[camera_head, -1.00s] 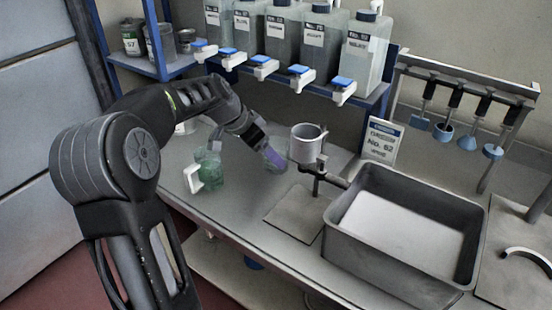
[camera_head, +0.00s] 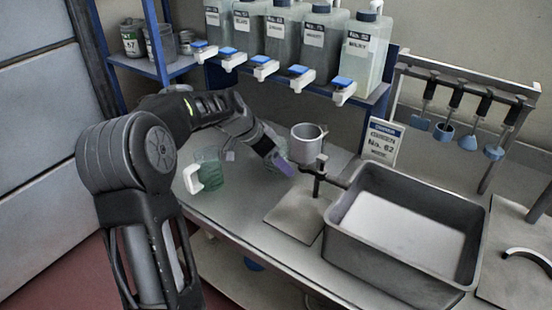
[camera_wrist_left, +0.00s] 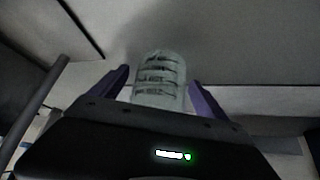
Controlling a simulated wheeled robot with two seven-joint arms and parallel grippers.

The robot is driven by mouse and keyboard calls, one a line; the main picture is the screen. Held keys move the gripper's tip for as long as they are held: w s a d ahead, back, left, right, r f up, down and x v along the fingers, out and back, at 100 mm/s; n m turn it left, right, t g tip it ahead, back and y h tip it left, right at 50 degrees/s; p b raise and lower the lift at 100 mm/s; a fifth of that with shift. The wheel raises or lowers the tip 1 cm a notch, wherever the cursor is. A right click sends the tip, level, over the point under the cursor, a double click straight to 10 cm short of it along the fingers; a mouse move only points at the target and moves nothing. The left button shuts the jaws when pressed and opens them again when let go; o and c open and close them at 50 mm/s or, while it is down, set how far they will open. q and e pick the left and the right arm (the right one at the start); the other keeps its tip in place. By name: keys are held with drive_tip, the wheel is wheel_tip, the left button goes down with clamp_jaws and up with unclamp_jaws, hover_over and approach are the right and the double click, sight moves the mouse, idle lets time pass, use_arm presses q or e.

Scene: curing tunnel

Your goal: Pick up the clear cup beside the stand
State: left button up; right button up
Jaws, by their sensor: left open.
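The clear cup (camera_wrist_left: 160,85) is ribbed and see-through. In the left wrist view it lies between the two purple fingers of my left gripper (camera_wrist_left: 163,92), with a gap visible on the right side. In the head view my left gripper (camera_head: 281,161) reaches in from the left, just left of the stand (camera_head: 297,213), and hides most of the clear cup. The gripper is open. The stand has a flat base plate and a short post with a dark clamp. My right gripper is not in view.
A green-tinted mug (camera_head: 207,172) with a white handle stands left of the gripper. A pale grey cup (camera_head: 307,145) stands behind the post. A deep grey tray (camera_head: 345,238) is to the right. Bottles with blue-topped taps (camera_head: 366,48) line the shelf above.

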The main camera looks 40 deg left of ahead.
use_arm(q)
drive_tip(key=c, duration=1.4)
wheel_tip(320, 180, up, 10)
idle(0.7)
